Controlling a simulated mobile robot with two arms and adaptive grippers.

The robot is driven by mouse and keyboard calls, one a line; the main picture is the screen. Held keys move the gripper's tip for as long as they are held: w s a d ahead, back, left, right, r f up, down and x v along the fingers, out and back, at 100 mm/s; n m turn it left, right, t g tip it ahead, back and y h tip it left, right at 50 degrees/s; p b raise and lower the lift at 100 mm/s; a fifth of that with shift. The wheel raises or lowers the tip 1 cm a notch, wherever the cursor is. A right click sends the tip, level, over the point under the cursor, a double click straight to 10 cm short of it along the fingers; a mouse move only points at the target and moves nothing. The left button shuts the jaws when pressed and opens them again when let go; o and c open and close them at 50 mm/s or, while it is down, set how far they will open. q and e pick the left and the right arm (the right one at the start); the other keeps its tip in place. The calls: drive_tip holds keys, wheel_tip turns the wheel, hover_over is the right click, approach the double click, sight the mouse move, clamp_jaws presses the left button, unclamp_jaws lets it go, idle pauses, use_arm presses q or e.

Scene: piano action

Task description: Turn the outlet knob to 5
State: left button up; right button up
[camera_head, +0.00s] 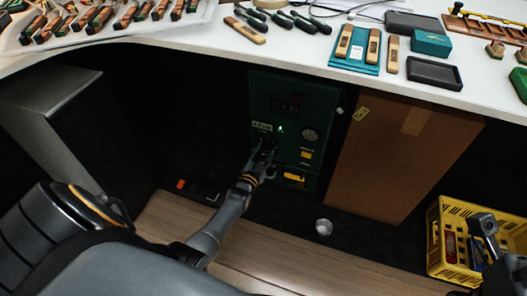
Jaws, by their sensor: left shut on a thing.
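A dark green machine (315,115) stands under the workbench, its front panel facing me. The panel has a small dark display, a lit green light, a round gauge (310,135) and yellow labels. My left gripper (264,154) reaches the left part of the panel, below the green light, and is shut on what seems to be the outlet knob. The gripper hides the knob, so its pointer and setting cannot be read. My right gripper (484,224) is at the lower right, over a yellow crate; whether its fingers are open is unclear.
The white workbench (290,60) overhangs the machine and carries tools and wooden parts. A cardboard box (400,155) stands close on the right, a dark cabinet (70,125) on the left. A metal cup (323,227) sits on the floor near the yellow crate (434,245).

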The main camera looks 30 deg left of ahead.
idle(0.4)
use_arm(q)
drive_tip(key=o, duration=1.2)
drive_tip(key=v, duration=1.2)
